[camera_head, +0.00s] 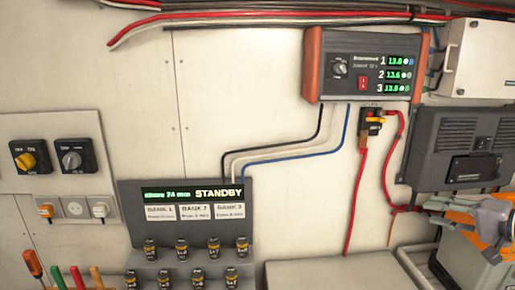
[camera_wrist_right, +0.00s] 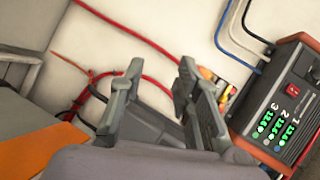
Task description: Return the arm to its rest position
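My right gripper (camera_head: 484,222) is at the right edge of the head view, in front of the wall below the dark grey box. In the right wrist view its two grey fingers (camera_wrist_right: 158,82) stand apart with nothing between them, so it is open and empty. Red cables and the wall show behind the fingers. My left gripper is not in either view.
A charger (camera_head: 362,66) with green readouts hangs on the wall, with a red-yellow switch (camera_head: 372,122) below it. A dark grey box (camera_head: 455,150) is at the right. Red cables (camera_head: 391,180) hang near my gripper. A standby display panel (camera_head: 190,210) stands above several small cylinders. A pale surface (camera_head: 335,273) is clear.

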